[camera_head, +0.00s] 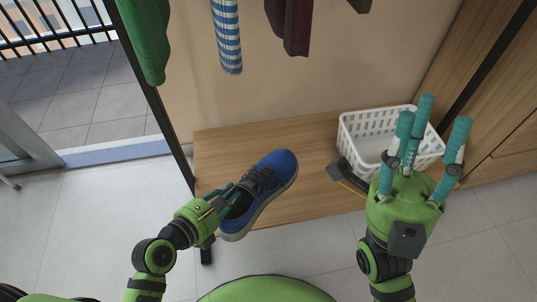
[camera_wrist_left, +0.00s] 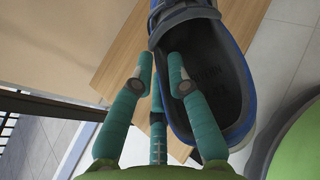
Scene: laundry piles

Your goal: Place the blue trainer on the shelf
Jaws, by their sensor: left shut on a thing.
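The blue trainer (camera_head: 277,172), with a dark lining and pale sole, is held by its collar area over the front of the low wooden shelf (camera_head: 318,185). My left gripper (camera_head: 229,196) is shut on the trainer, at the side near its heel. The left wrist view shows the trainer (camera_wrist_left: 237,75) with its dark opening facing the camera and fingers at its rim; the shelf (camera_wrist_left: 125,50) lies behind it. I cannot tell whether the sole touches the shelf. My right gripper (camera_head: 433,122) is open, fingers spread, in front of the basket, and looks empty.
A white perforated basket (camera_head: 365,128) stands on the shelf's right end. Clothes hang above: a green garment (camera_head: 147,40), a striped one (camera_head: 227,38) and a dark red one (camera_head: 292,25). A dark post (camera_head: 165,125) stands at the shelf's left.

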